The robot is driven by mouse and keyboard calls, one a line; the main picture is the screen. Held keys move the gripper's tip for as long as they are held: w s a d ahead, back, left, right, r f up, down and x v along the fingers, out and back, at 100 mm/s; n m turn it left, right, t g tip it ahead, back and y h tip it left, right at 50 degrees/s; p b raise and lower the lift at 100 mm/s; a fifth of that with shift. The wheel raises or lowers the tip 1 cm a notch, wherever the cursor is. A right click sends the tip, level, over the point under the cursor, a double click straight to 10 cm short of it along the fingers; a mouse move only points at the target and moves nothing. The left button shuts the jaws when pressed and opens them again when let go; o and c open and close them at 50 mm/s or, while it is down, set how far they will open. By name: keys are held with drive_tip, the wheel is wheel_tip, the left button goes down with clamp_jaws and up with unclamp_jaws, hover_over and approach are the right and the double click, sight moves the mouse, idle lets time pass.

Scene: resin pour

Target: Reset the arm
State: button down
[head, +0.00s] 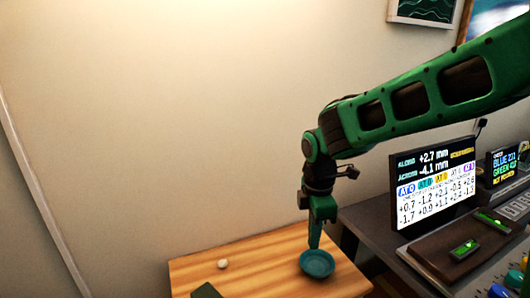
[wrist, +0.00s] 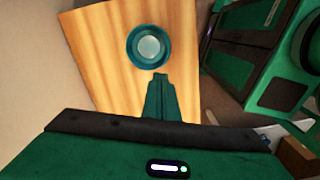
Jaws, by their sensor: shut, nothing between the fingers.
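My green arm reaches in from the right in the head view and bends down at the wrist. My gripper (head: 315,243) points down and is shut and empty. In the head view its tip overlaps the back of a round teal dish (head: 318,264) on a wooden table (head: 245,262). In the wrist view the shut fingers (wrist: 158,78) end just short of the dish's rim (wrist: 131,46), with a pale round middle inside the dish. I cannot tell how high the tip is above the table.
A small whitish round thing (head: 222,264) and a dark object (head: 207,291) lie on the table's left part. To the right, a dark bench holds a screen (head: 432,185) with numbers, a smaller screen (head: 503,165) and a brown panel (head: 465,249) with green pieces.

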drive_tip(key=s+d+r+m, duration=0.2)
drive_tip(key=s+d+m, duration=0.35)
drive_tip(key=d, duration=0.45)
drive_tip(key=s+d+r+m, duration=0.2)
drive_tip(key=s+d+m, duration=0.2)
drive_tip(key=d+m, duration=0.45)
drive_tip(key=s+d+m, duration=0.9)
drive_tip(key=s+m, duration=0.2)
drive_tip(key=s, duration=0.3)
drive_tip(key=shift+s+d+f, duration=0.15)
drive_tip(key=shift+s+f, duration=0.25)
